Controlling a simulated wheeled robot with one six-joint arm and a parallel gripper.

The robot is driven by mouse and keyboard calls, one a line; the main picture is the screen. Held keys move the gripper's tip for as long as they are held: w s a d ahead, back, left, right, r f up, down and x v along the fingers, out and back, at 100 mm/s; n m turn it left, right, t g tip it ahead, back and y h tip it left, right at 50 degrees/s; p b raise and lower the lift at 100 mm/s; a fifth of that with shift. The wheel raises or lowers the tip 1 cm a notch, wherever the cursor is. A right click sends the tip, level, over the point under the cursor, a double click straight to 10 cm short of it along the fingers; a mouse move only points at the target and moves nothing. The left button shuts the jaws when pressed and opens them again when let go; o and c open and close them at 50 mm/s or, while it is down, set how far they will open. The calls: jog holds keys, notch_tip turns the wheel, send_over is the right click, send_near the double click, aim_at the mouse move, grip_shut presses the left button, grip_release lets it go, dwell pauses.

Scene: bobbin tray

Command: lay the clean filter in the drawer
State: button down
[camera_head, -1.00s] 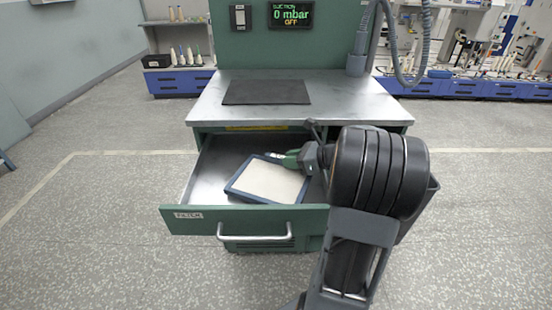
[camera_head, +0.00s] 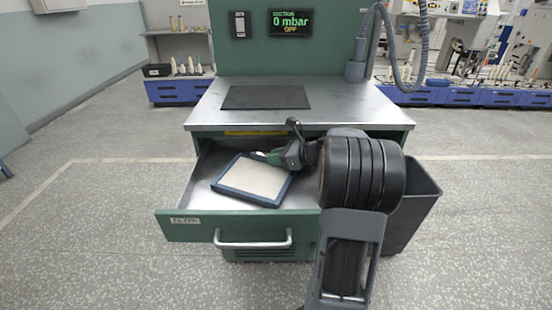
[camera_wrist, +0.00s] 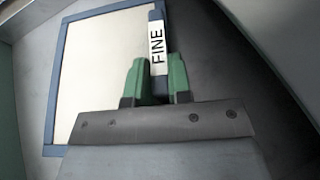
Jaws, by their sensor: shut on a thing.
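The clean filter (camera_head: 253,179) is a pale flat panel with a dark blue frame. It is in the open drawer (camera_head: 190,226), turned at an angle to the drawer's sides; I cannot tell whether it touches the drawer floor. My gripper (camera_head: 270,157) reaches in from the right and is shut on the filter's frame edge. In the wrist view, the green fingers (camera_wrist: 160,82) pinch the frame beside a white label reading "FINE". The filter's pale face (camera_wrist: 100,65) fills the left of that view.
The workbench top (camera_head: 345,105) above the drawer carries a dark mat (camera_head: 265,97). A display (camera_head: 290,22) reads 0 mbar, OFF. A grey bin (camera_head: 412,205) stands right of the bench, partly behind my arm. Bare drawer floor shows left of the filter.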

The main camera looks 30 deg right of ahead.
jog(key=shift+f, duration=0.1)
jog(key=c, duration=1.1)
grip_release()
jog(key=shift+o, duration=0.2)
jog(key=shift+s+d+r, duration=0.1)
jog(key=shift+r, duration=0.15)
jog(key=p+v, duration=0.3)
jog(key=v, duration=0.8)
jog(key=shift+s+d, duration=0.25)
jog(key=shift+s, duration=0.05)
